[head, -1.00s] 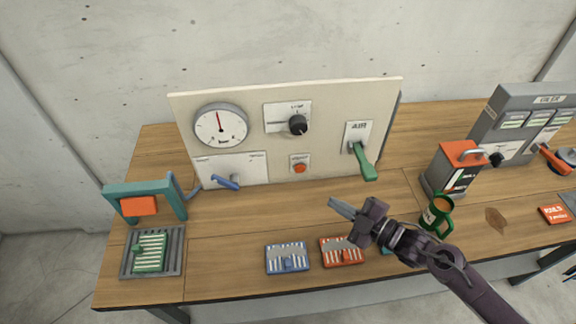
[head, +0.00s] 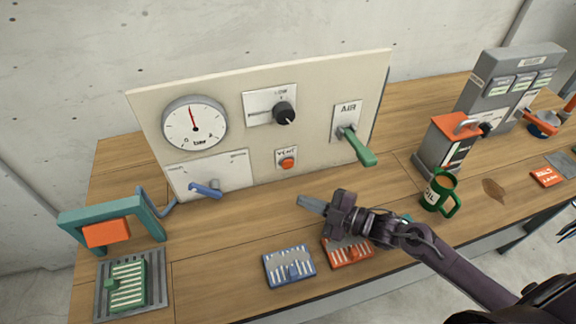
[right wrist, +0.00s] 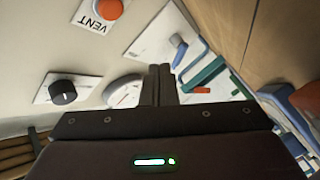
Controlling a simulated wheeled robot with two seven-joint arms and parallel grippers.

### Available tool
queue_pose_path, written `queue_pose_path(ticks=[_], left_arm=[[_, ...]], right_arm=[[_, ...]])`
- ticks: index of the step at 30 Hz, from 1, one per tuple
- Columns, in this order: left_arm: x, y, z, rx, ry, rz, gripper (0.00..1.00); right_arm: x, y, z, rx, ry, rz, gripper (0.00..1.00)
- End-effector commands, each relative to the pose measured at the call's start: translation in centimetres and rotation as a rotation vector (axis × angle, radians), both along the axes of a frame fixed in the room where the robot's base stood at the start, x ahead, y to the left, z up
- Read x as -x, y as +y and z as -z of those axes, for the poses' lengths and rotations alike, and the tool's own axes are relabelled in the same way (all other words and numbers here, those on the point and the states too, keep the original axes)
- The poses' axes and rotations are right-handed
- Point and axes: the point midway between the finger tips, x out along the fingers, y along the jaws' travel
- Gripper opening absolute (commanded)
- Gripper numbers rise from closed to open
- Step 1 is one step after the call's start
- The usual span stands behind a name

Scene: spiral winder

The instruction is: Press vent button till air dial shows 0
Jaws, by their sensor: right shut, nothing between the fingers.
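The cream panel (head: 235,135) stands on the bench. Its air dial (head: 195,124), a round gauge marked bar, has its red needle pointing almost straight up, away from the 0 at lower left. The orange vent button (head: 287,162) sits low on the panel under a VENT label; it also shows at the top of the right wrist view (right wrist: 110,9). My right gripper (head: 312,204) is shut and empty, in front of the panel, below and right of the button and not touching it. In the right wrist view its fingers (right wrist: 157,84) are together. My left gripper is not in view.
A green AIR lever (head: 358,148) juts from the panel's right side. A black knob (head: 284,113) and a blue lever (head: 207,190) also stick out. Blue (head: 289,268) and orange (head: 347,250) slotted trays lie near the front edge. A green mug (head: 440,193) stands to the right.

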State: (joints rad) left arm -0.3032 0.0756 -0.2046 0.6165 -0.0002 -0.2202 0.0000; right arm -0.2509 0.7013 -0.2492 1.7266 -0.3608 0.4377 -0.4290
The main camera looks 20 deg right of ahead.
Motion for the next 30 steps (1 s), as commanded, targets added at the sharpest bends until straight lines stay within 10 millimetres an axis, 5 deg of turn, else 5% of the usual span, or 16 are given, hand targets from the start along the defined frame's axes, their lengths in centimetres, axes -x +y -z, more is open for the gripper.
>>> queue_pose_path(ticks=[18, 30], left_arm=[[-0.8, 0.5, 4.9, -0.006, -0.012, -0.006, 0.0], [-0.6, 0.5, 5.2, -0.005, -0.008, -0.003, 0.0]], right_arm=[[-7.5, 0.3, 0.3, 0.0, -0.002, 0.0, 0.0], [-8.3, 0.3, 0.0, -0.001, 0.001, 0.0, 0.0]])
